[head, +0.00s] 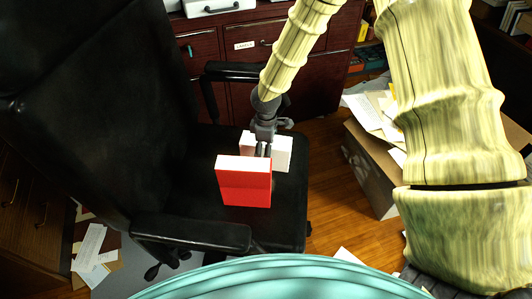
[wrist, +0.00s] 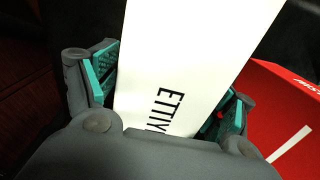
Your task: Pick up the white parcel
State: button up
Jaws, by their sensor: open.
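The white parcel (head: 282,153) is a white box on the seat of a black office chair, partly hidden behind a red box. In the wrist view the white parcel (wrist: 190,60) has dark lettering and lies between the two teal-padded fingers. My gripper (head: 264,150) is open and points down at the parcel, with a finger on each side. In the wrist view my gripper (wrist: 165,95) shows gaps beside the parcel, though I cannot tell whether a pad touches it.
The red box (head: 244,186) stands on the seat just in front of the parcel, close to one finger. The black chair (head: 190,190) has a backrest at left and armrests. A cardboard box (head: 372,170) with papers is at right. Dark red drawers (head: 245,45) are behind.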

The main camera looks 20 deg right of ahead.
jog(key=c, duration=1.7)
jog(key=shift+c, duration=0.7)
jog(key=shift+r, duration=0.15)
